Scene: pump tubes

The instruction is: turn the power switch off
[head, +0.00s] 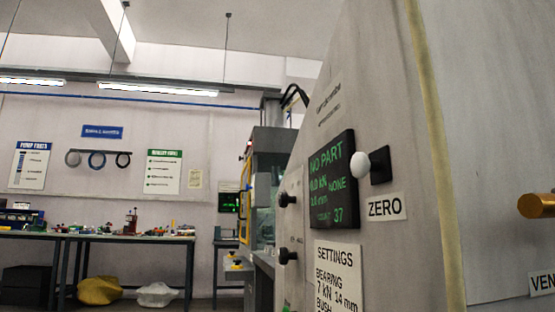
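No switch labelled as power can be made out in the head view. A grey panel close on the right carries a dark display (332,182) with green text reading "NO PART" and "37". A white round knob (360,165) on a black plate sits right of the display, above a "ZERO" label (386,207). Two black knobs, an upper one (287,200) and a lower one (288,256), stick out at the panel's left edge. Neither of my grippers is in view.
A "SETTINGS" sign (338,277) is below the display. A brass knob (537,205) is at the far right above a cut-off label (541,284). A workbench (75,236) with small parts stands at the back left.

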